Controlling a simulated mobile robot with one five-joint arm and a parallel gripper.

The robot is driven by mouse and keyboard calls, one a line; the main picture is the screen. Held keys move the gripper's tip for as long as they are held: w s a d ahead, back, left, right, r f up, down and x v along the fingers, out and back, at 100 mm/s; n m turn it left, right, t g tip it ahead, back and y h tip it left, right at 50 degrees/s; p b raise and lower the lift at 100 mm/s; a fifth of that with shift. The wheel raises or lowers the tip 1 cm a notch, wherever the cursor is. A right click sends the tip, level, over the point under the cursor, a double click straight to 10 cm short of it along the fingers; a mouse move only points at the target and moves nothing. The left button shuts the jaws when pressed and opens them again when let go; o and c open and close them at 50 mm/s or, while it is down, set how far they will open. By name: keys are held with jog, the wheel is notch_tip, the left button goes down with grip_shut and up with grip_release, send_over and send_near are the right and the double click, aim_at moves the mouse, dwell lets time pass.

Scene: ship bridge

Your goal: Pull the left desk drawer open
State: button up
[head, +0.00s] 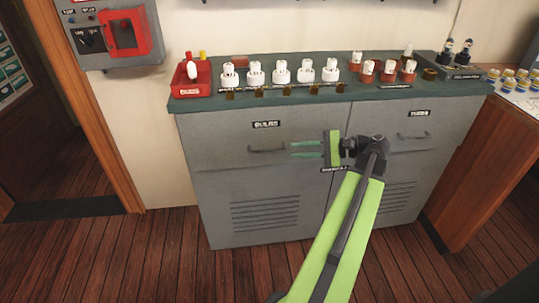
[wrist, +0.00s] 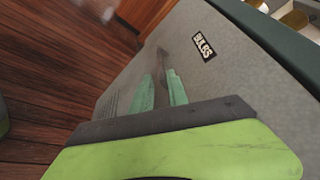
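The left drawer (head: 222,152) is the grey front labelled "BULBS" in the head view, and it looks shut. Its dark bar handle (head: 266,149) is at mid-height. My gripper (head: 291,149) is just right of the handle, with its green fingers pointing left along it. The fingers are apart, so the gripper is open. In the wrist view, the handle (wrist: 161,62) lies in line with the gap between my two fingers (wrist: 162,84). I cannot tell whether they touch it. The "BULBS" label (wrist: 203,46) shows to the right.
The desk top (head: 335,98) carries white bulbs (head: 281,72), a red bin (head: 190,80) and several red-based parts. A right front with its own handle (head: 413,135) is behind my arm. A wooden counter (head: 490,150) stands to the right. The floor in front is clear.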

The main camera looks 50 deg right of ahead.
aim_at(275, 151)
jog(key=b+x, duration=0.1)
jog(key=x, duration=0.9)
jog(key=shift+w+f+b, duration=0.1)
jog(key=shift+b, duration=0.3)
grip_shut()
dwell(0.7)
